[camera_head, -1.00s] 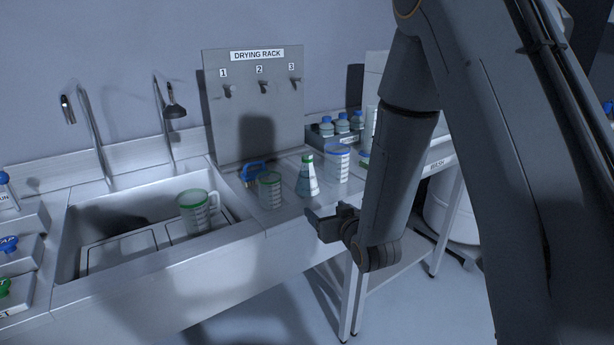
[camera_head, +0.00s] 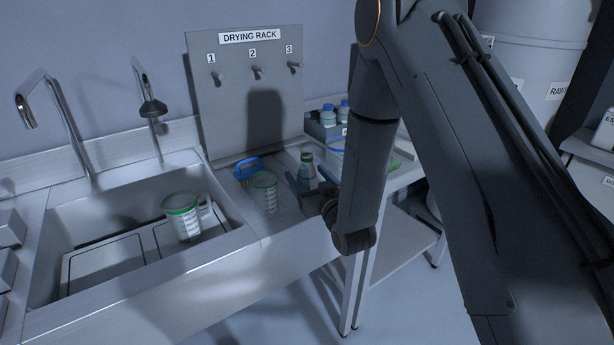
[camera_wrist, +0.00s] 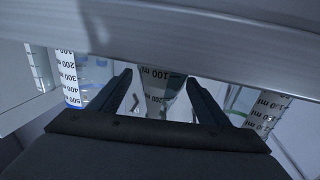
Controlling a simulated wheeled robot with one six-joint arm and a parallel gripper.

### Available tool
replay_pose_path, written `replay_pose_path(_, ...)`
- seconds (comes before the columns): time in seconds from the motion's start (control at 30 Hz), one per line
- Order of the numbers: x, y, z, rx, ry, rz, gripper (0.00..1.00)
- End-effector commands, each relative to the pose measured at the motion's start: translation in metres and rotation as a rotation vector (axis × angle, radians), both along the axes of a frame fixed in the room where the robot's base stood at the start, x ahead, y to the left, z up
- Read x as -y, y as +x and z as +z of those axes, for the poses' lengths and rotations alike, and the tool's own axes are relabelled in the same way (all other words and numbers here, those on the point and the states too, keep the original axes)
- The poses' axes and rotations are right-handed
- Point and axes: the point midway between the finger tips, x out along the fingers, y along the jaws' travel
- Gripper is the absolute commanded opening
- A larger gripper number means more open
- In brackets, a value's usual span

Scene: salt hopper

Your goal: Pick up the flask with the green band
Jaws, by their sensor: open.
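The flask with the green band (camera_head: 307,171) stands on the bench right of the sink, its lower part hidden by my gripper. In the wrist view the flask (camera_wrist: 158,98) shows between my two fingers, with a "100 ml" mark. My gripper (camera_head: 311,184) is open, its fingers on either side of the flask at the front. I see a gap beside the flask, and contact cannot be made out.
A blue-rimmed beaker (camera_head: 337,150) is close behind on the right, partly hidden by my arm. A green-rimmed jug (camera_head: 184,220) sits in the sink (camera_head: 50,262).

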Motion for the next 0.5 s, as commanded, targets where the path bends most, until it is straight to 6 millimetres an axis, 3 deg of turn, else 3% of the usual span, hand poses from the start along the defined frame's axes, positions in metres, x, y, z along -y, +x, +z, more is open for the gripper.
replay_pose_path(0.23, -0.014, 0.031, 0.0, 0.001, 0.0, 0.001, 0.7)
replay_pose_path(0.5, -0.017, 0.037, -0.002, -0.001, 0.0, 0.0, 0.7)
